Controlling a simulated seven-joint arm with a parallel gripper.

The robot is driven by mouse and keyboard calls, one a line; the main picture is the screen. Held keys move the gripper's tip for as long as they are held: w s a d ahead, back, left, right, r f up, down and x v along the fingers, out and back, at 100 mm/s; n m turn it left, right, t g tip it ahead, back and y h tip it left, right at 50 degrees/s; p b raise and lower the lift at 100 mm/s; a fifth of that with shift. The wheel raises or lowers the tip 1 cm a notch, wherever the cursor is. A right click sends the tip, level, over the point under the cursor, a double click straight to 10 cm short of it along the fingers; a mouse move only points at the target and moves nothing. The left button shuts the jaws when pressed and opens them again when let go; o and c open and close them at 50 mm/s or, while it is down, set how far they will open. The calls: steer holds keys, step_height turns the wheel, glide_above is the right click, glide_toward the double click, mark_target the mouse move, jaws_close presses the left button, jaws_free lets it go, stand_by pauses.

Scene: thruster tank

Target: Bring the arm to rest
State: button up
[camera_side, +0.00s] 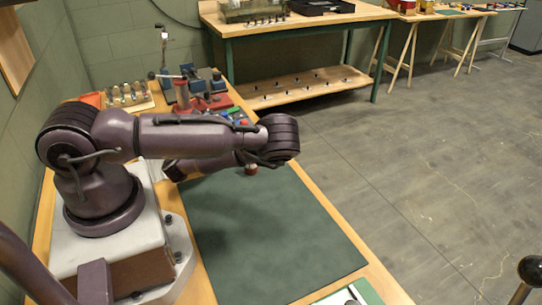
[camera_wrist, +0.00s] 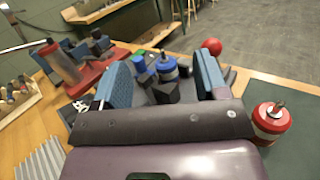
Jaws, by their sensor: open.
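My gripper (camera_wrist: 165,66) shows in the wrist view with its two blue-padded fingers spread wide apart. It is open, and nothing is visibly clamped between the pads. In the side view my arm is folded back low over the bench, and the gripper is mostly hidden behind the arm links. A red and white cylinder with a metal knob (camera_wrist: 271,120) stands right of the gripper, apart from it. It also shows small beneath the arm in the side view (camera_side: 251,169).
A green mat (camera_side: 270,235) covers much of the bench and is mostly clear. A red fixture (camera_wrist: 75,66) stands left of the gripper, and a red ball (camera_wrist: 212,46) lies beyond it. A wooden rack (camera_side: 130,97) sits at the bench's far end.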

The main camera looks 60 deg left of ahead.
steer(key=shift+s+a+r+y, duration=0.1)
steer(key=shift+s+a+y, duration=0.1)
steer(key=shift+a+y, duration=0.1)
steer(key=s+a+r+n+g+y, duration=0.1)
steer(key=s+r+n+g+y, duration=0.65)
steer(key=n+g+y, duration=0.4)
steer(key=s+d+n+g+h, duration=0.55)
steer(key=n+g+h, duration=0.5)
steer(key=g, duration=0.35)
steer(key=w+d+r+n+t+h, duration=0.2)
steer(key=w+d+n+t+h, duration=0.1)
steer(key=d+h, duration=0.3)
steer(key=w+d+r+n+t+h, duration=0.2)
steer(key=d+n+t+h, duration=0.15)
steer(key=d, duration=0.45)
steer(key=d+r+t+h, duration=0.2)
steer(key=d+r+t, duration=0.1)
steer(key=r, duration=0.4)
steer(key=w+d+r+t+h, duration=0.1)
steer(key=d+r+t+h, duration=0.1)
steer(key=d+r+t, duration=0.2)
step_height(320, 180, up, 4)
steer(key=shift+w+d+f+n+t, duration=0.1)
steer(key=shift+w+d+n+t, duration=0.2)
steer(key=shift+t, duration=0.9)
